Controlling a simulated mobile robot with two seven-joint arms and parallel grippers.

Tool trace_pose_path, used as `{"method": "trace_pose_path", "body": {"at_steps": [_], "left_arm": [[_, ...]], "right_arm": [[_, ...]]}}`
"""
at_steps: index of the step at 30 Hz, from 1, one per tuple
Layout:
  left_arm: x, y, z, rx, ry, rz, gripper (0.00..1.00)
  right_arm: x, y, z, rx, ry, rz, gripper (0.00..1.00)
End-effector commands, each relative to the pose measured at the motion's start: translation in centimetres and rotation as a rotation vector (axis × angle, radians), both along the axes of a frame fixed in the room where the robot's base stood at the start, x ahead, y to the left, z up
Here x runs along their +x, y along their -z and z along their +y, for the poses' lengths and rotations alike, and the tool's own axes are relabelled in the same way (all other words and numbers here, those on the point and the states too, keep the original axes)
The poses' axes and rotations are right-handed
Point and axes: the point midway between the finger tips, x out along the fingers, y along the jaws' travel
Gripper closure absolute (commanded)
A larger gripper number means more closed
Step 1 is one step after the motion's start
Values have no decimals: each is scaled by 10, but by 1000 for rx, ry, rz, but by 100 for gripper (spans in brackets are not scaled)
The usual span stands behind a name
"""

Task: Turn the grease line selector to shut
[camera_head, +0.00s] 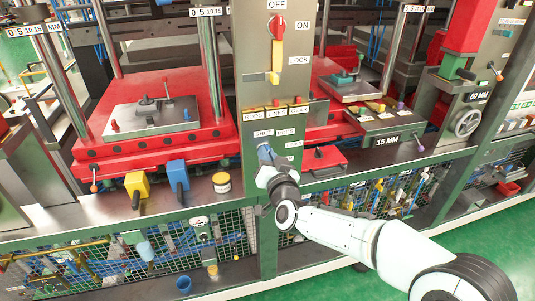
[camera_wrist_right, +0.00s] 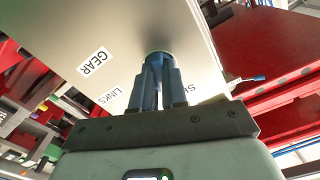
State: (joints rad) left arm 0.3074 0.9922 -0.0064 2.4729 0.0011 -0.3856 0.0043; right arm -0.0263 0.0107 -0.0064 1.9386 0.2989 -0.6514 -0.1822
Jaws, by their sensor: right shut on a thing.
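The grease line selector is a small dark round knob (camera_wrist_right: 158,57) on a grey panel (camera_wrist_right: 150,28). In the right wrist view, labels reading GEAR (camera_wrist_right: 95,60) and LINKS (camera_wrist_right: 110,97) and a partly hidden one starting with S stand around it. My right gripper (camera_wrist_right: 160,72) is shut on the selector, its blue fingers on either side of it. In the head view my right gripper (camera_head: 265,153) reaches the panel just below the SHUT label (camera_head: 263,133) and hides the selector. Which label the selector points at cannot be told. My left gripper is not in view.
Yellow (camera_head: 137,185) and blue (camera_head: 177,174) blocks and a yellow tin (camera_head: 221,182) stand on the ledge to the left.

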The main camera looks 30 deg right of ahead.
Motion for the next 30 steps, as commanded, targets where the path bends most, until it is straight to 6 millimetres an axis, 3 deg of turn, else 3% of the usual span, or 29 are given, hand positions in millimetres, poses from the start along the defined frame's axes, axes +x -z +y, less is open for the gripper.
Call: {"method": "trace_pose_path", "body": {"at_steps": [15, 30], "left_arm": [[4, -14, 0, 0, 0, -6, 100], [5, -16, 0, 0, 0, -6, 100]], "right_arm": [[0, 0, 0, -343, 0, 84, 100], [0, 0, 0, -418, 0, 100, 100]]}}
